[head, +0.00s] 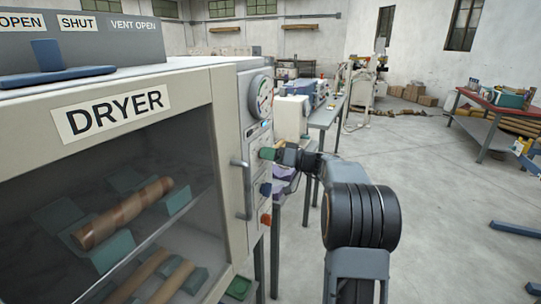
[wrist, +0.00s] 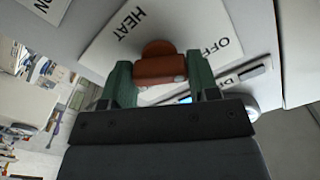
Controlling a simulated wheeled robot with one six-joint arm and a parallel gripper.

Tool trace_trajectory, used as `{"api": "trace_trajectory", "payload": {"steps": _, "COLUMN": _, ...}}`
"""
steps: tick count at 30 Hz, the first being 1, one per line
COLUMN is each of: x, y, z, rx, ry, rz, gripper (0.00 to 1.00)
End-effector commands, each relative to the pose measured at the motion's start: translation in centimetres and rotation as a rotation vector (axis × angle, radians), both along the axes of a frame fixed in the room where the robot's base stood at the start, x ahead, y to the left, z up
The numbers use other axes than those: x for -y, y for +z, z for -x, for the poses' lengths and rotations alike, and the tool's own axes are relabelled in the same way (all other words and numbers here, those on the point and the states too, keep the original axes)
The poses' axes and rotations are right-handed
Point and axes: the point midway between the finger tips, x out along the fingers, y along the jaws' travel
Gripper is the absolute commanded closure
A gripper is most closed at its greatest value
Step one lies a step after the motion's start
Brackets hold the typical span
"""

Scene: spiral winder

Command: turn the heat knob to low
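The heat knob (wrist: 160,66) is orange-brown with a raised bar and sits on a white plate (wrist: 103,46) marked HEAT and OFF in the wrist view. My gripper (wrist: 160,76) has its two green fingers on either side of the bar, and both seem to touch its ends. In the head view my gripper (head: 268,153) reaches the control strip on the right of the dryer (head: 225,150), below the round gauge. The heat knob is hidden there behind the fingers. No LOW mark can be read.
A blue knob (head: 265,188) and an orange knob (head: 265,220) sit lower on the strip. The door handle (head: 242,189) stands out just left of it. Grey benches with equipment stand behind.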

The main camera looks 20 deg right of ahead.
Motion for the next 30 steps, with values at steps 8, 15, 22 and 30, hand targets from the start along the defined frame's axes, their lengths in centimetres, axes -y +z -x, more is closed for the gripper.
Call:
{"api": "trace_trajectory", "payload": {"steps": 8, "x": 0.00, "y": 0.01, "z": 0.01, "rx": 0.000, "ry": 0.000, "rz": 0.000, "gripper": 0.71}}
{"api": "trace_trajectory", "payload": {"steps": 15, "x": 0.01, "y": -0.09, "z": 0.02, "rx": -0.020, "ry": 0.000, "rz": -0.022, "gripper": 0.71}}
{"api": "trace_trajectory", "payload": {"steps": 22, "x": 0.02, "y": -0.21, "z": 0.02, "rx": -0.110, "ry": -0.001, "rz": -0.121, "gripper": 0.71}}
{"api": "trace_trajectory", "payload": {"steps": 30, "x": 0.07, "y": -0.17, "z": -0.01, "rx": -0.280, "ry": -0.001, "rz": -0.306, "gripper": 0.71}}
